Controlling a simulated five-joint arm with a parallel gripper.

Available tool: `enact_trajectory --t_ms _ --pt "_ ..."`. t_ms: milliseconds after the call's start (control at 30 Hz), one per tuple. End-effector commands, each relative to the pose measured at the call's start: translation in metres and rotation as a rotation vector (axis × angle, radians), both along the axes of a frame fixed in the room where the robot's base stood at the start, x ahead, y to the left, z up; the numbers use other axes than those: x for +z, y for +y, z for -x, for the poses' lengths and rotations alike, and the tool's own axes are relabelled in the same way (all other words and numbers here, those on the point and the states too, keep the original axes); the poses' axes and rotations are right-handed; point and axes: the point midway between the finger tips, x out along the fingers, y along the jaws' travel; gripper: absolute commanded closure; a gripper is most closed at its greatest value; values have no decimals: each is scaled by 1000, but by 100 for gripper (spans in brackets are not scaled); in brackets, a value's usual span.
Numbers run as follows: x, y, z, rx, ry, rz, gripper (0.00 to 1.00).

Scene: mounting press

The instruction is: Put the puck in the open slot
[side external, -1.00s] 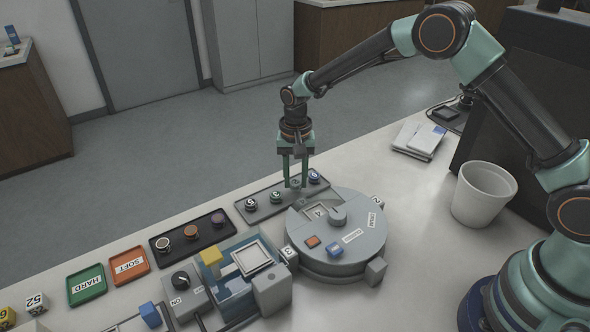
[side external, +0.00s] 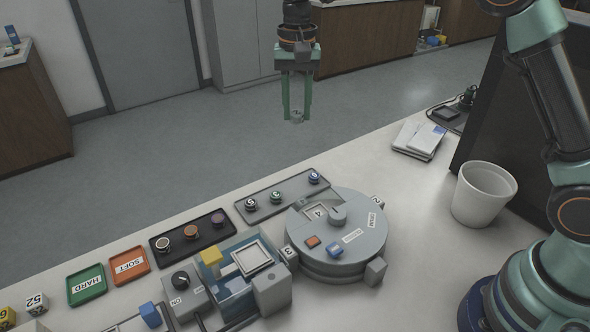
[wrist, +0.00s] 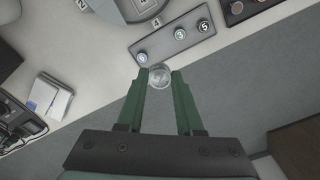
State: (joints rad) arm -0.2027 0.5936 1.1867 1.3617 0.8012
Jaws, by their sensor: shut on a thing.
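My gripper (side external: 297,112) is shut on a small pale grey puck (side external: 297,117), held high above the far side of the bench. In the wrist view the puck (wrist: 160,76) sits between the green fingertips (wrist: 160,82); its top looks greyish and slightly glassy. The round grey turntable (side external: 367,240) stands on the bench below and to the right. Its top has an open cutout (side external: 316,212) with a label 4 showing in it. The turntable also shows partly at the top of the wrist view (wrist: 113,10).
A grey tray (side external: 262,212) behind the turntable holds three numbered pucks. A dark tray (side external: 200,241) holds three more round pieces. A press unit (side external: 240,270) with a switch box stands at front left. A white bin (side external: 484,194) stands at right.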

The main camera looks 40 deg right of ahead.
Motion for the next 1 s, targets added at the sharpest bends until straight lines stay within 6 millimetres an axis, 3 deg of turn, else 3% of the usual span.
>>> enact_trajectory --t_ms 400,633,767,1000 --pt "25 13 78 4 -3 -1 100" --pt "23 13 101 2 0 0 100" --pt "4 13 103 2 4 1 100" --pt "-55 13 103 2 8 2 100"
